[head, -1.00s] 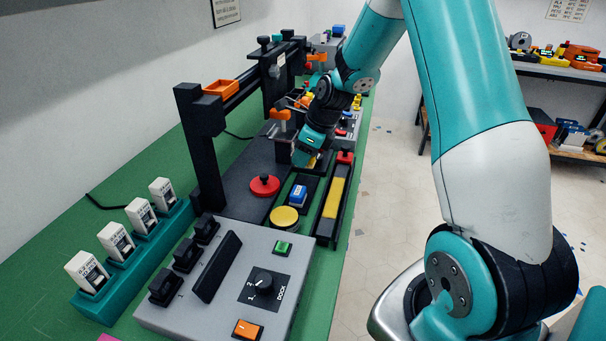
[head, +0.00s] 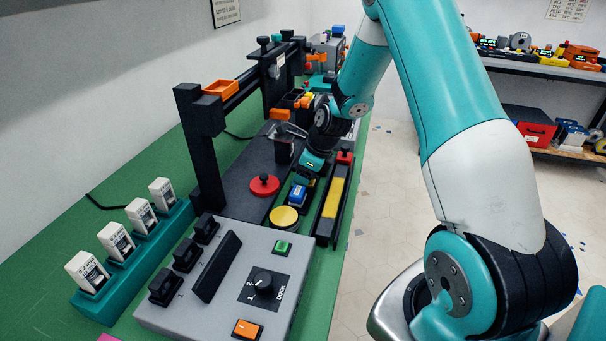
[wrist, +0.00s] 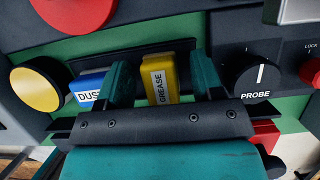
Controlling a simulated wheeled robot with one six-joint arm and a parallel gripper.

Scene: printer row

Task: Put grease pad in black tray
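The grease pad (wrist: 160,80) is a yellow block with a white GREASE label. It stands between the two teal fingers of my gripper (wrist: 160,62) in the wrist view, with gaps showing on both sides. My gripper is open around it. In the head view my gripper (head: 309,178) is low over the bench, just behind the blue pad, and mostly hides the grease pad. The blue DUST pad (wrist: 88,88) is just left of the left finger; it also shows in the head view (head: 298,195). I cannot tell for sure which dark holder is the black tray.
A black frame with a yellow strip (head: 333,198) lies to the right. A red knob (head: 264,185) and yellow button (head: 284,217) are close by. The PROBE knob (wrist: 257,75) is right of the right finger. A black gantry (head: 208,150) stands left.

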